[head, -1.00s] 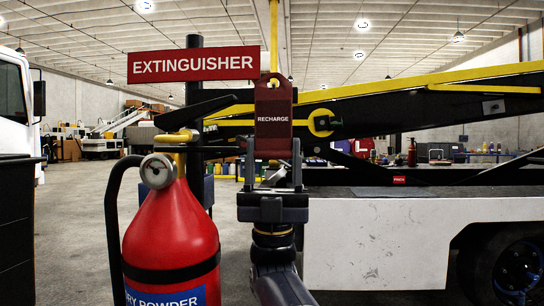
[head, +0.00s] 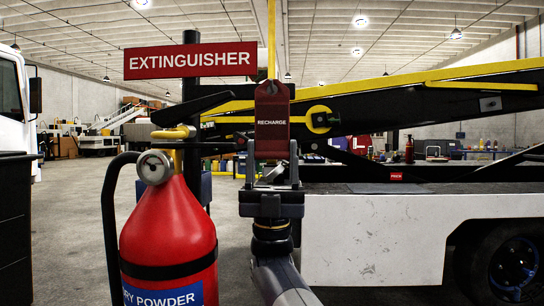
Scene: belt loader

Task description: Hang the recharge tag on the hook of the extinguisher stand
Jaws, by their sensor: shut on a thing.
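The dark red recharge tag (head: 271,138) is upright in the head view, with its hole near the top. My gripper (head: 270,168) is shut on the tag's lower end and holds it right of the extinguisher stand (head: 191,60). The stand is a dark post with a red EXTINGUISHER sign (head: 190,61). The red fire extinguisher (head: 169,235) stands in front of the post, left of my gripper.
The belt loader (head: 380,240), with a white body and a yellow-edged dark boom, fills the right side behind the tag. A white vehicle (head: 15,105) and a dark box (head: 14,225) are at the left edge. Open floor (head: 75,215) lies between.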

